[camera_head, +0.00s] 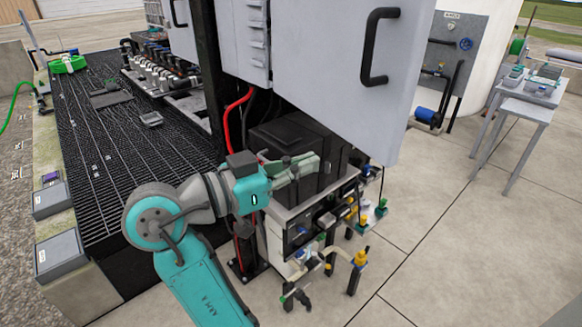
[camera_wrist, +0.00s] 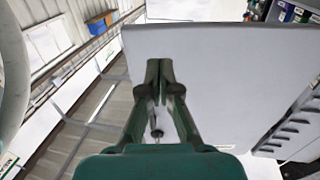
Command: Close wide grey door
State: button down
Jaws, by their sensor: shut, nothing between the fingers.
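The wide grey door (camera_head: 325,55) stands swung open at the top of the head view, with a black bar handle (camera_head: 380,47) on its face. My gripper (camera_head: 314,160) is just below the door's lower edge in that view, beside a dark box. In the wrist view my gripper (camera_wrist: 160,66) is shut and empty, its fingertips overlapping a broad grey panel (camera_wrist: 235,75) that looks like the door. Whether the fingertips touch the panel cannot be told. The door's hinge line is not clearly visible.
A cabinet with valves and fittings (camera_head: 335,220) stands below the door. A black grating (camera_head: 110,150) lies at left, with red hoses (camera_head: 229,120) near a dark post. A white tank (camera_head: 465,60) and a small grey table (camera_head: 520,110) stand at right. The concrete floor at lower right is clear.

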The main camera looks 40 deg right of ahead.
aim_at(361, 146)
jog(key=d, duration=0.3)
jog(key=s+d, duration=0.1)
jog(key=d, duration=0.5)
jog(key=shift+s+d, duration=0.1)
jog(key=shift+s, duration=0.2)
